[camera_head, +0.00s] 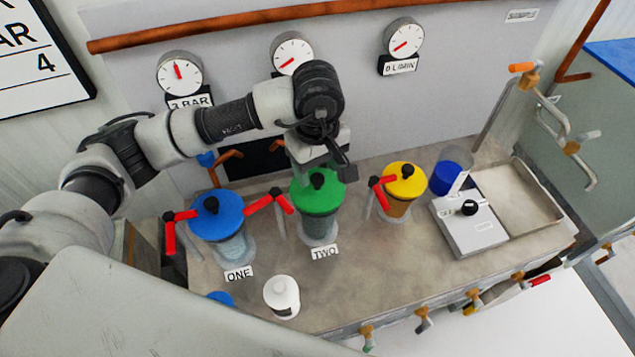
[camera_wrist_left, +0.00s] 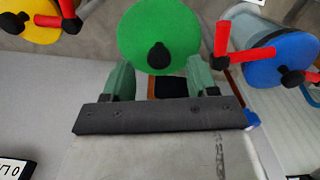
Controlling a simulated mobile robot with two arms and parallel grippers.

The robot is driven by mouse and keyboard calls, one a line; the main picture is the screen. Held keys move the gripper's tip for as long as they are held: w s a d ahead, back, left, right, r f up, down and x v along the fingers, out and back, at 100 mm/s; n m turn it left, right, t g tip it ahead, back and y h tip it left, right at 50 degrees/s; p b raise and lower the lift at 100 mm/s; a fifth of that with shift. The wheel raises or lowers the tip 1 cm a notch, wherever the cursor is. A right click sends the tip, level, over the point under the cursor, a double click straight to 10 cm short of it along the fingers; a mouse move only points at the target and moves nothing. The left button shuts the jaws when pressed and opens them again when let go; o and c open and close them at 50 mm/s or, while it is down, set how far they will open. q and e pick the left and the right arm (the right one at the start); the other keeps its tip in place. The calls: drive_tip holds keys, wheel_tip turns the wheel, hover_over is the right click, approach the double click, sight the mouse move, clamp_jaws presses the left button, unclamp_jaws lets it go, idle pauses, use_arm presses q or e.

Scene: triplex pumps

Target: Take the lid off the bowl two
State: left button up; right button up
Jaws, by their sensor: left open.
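Bowl two (camera_head: 318,228) stands on the bench behind the label TWO. Its round green lid (camera_head: 322,201) is on it, with a black knob (camera_head: 318,181) on top. My left gripper (camera_head: 326,168) is open and empty at the far edge of the green lid, close to the knob. In the left wrist view the green lid (camera_wrist_left: 150,28) and its knob (camera_wrist_left: 159,55) lie just beyond the spread fingers (camera_wrist_left: 161,75). The knob is roughly centred between them, and I see no contact. My right gripper is not in view.
A blue-lidded bowl (camera_head: 222,243) labelled ONE stands left, a yellow-lidded bowl (camera_head: 396,207) right. Red-handled valves (camera_head: 270,200) stand between the bowls. A scale (camera_head: 468,228) and a blue cup (camera_head: 450,175) stand farther right.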

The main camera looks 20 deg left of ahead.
sight(318, 177)
use_arm(q)
drive_tip(key=shift+w+f+p, duration=0.15)
drive_tip(key=shift+f+p, duration=0.4)
drive_tip(key=shift+f, duration=1.35)
drive_tip(key=c, duration=1)
drive_tip(key=shift+r, duration=0.1)
